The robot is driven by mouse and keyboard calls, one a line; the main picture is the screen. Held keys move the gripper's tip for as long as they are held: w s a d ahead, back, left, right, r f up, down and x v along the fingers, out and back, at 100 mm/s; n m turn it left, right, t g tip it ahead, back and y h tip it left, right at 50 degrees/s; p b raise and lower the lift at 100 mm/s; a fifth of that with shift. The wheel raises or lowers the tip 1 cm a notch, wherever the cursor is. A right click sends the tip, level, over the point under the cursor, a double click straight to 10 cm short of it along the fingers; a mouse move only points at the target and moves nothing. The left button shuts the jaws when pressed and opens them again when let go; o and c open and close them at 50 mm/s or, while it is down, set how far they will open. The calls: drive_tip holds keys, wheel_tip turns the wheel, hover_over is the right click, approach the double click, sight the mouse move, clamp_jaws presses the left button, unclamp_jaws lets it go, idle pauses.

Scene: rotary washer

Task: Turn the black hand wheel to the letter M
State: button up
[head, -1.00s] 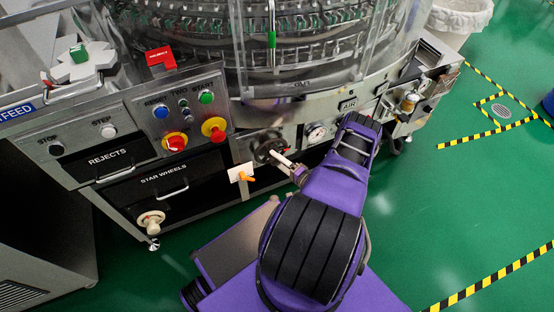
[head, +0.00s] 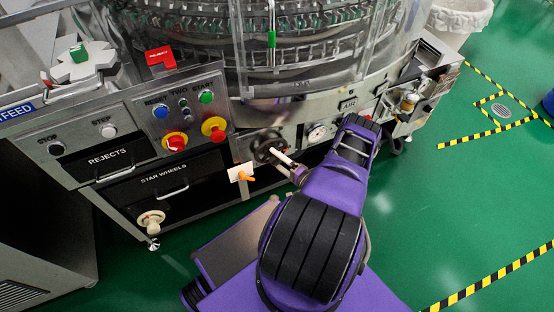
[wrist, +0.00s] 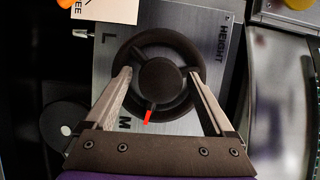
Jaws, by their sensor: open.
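The black hand wheel (head: 264,143) is on the machine's front panel, and it also shows in the wrist view (wrist: 160,81). Its red pointer (wrist: 148,117) points down and slightly left in the wrist view. The letter M (wrist: 124,123) is on the plate just left of the pointer's tip; the pointer is not in line with it. The letter L (wrist: 106,34) is at upper left. My gripper (wrist: 160,74) is open, its fingertips overlapping opposite sides of the rim in the picture. Contact cannot be told. In the head view my gripper (head: 281,157) is in front of the wheel.
A white tag with an orange knob (head: 241,174) is just left below the wheel. A pressure gauge (head: 317,133) is to its right. Red and yellow stop buttons (head: 214,129) are on the panel at left.

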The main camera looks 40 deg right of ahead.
drive_tip(key=s+d, duration=0.2)
drive_tip(key=s, duration=1.5)
drive_tip(key=shift+d+r, duration=0.15)
drive_tip(key=shift+d, duration=0.2)
